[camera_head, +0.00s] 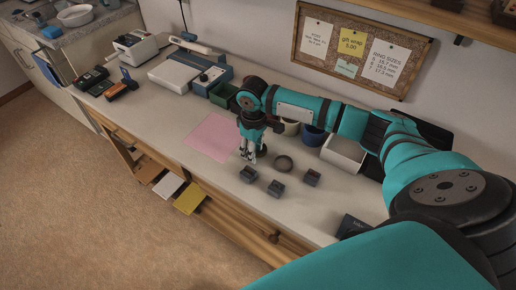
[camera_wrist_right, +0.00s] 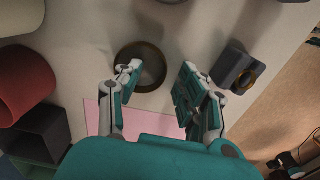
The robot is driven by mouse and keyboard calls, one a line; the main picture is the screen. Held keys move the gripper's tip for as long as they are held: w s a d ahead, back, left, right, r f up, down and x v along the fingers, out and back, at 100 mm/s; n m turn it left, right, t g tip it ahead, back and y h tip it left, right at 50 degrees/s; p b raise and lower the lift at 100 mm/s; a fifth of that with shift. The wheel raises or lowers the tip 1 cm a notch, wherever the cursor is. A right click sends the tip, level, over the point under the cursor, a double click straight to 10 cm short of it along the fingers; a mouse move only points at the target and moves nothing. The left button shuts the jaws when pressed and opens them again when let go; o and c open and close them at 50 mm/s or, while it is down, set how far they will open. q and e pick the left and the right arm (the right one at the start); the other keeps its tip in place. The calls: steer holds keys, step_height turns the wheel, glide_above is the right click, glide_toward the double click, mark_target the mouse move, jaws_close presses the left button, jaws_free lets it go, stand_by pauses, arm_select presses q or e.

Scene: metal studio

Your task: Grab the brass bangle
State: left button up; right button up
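The bangle is a dark brownish round band (camera_head: 283,163) lying on the bench top. It also shows in the right wrist view (camera_wrist_right: 118,72), partly covered by the left-hand finger in the picture. My right gripper (camera_head: 250,159) points down just left of the bangle in the head view. In the right wrist view my right gripper (camera_wrist_right: 156,72) is open, with nothing held between its fingers. The bangle lies beyond the fingertips there, toward the left finger. Whether a finger touches it I cannot tell. My left gripper is not in view.
Three small dark blocks (camera_head: 248,174) (camera_head: 276,188) (camera_head: 312,177) stand in front of the bangle; one (camera_wrist_right: 232,66) carries a brass-coloured ring. A pink sheet (camera_head: 212,136) lies left.

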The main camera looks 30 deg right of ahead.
steer(key=shift+f, duration=0.1)
jaws_close()
stand_by(0.4)
